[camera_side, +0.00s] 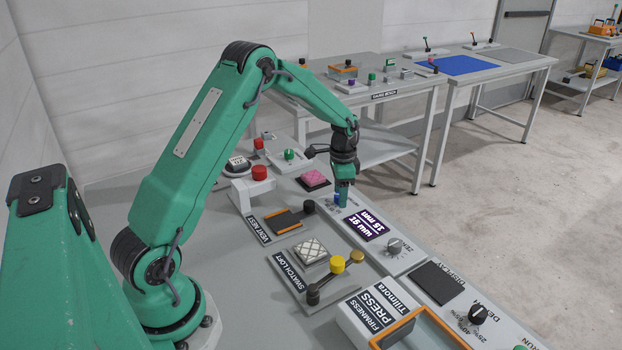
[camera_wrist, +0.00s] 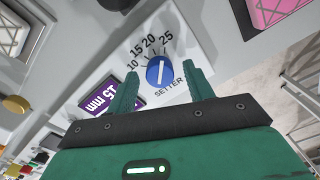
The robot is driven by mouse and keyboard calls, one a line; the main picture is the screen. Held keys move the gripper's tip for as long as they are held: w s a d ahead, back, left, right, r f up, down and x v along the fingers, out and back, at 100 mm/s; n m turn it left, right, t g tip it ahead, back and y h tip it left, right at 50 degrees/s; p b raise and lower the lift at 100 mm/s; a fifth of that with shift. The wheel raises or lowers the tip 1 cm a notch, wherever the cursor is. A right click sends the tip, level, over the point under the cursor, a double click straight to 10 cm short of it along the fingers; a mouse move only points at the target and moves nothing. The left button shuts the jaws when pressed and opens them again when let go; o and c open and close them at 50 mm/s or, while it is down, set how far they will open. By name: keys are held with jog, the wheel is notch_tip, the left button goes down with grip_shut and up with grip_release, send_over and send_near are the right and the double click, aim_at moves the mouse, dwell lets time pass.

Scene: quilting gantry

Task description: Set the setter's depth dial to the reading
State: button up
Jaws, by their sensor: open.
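The setter's blue depth dial (camera_wrist: 160,71) sits on a pale panel marked SETTER, with 10, 15, 20 and 25 around it. A white line crosses its face; which mark it points to is hard to tell. My gripper (camera_wrist: 163,77) is open, one finger on each side of the dial, with gaps showing. In the side view my gripper (camera_side: 342,201) points down over the blue dial (camera_side: 336,199), partly hiding it. The purple display (camera_side: 364,225) beside it carries white millimetre text, upside down; one line looks like 15 mm. My left finger partly covers the display (camera_wrist: 97,99) in the wrist view.
A grey zero knob (camera_side: 394,247) is on the same panel. A pink swatch (camera_side: 312,178) and a vent nest block (camera_side: 283,221) lie close by. The swatch loft (camera_side: 312,250) has a yellow knob. A press (camera_side: 370,316) stands at the front.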

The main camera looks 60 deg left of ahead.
jog(key=shift+f, duration=0.2)
jog(key=c, duration=1)
jog(key=shift+n, duration=0.6)
jog(key=n, duration=0.4)
jog(key=shift+r, duration=0.1)
jog(key=n, duration=0.6)
jog(key=shift+n, duration=0.4)
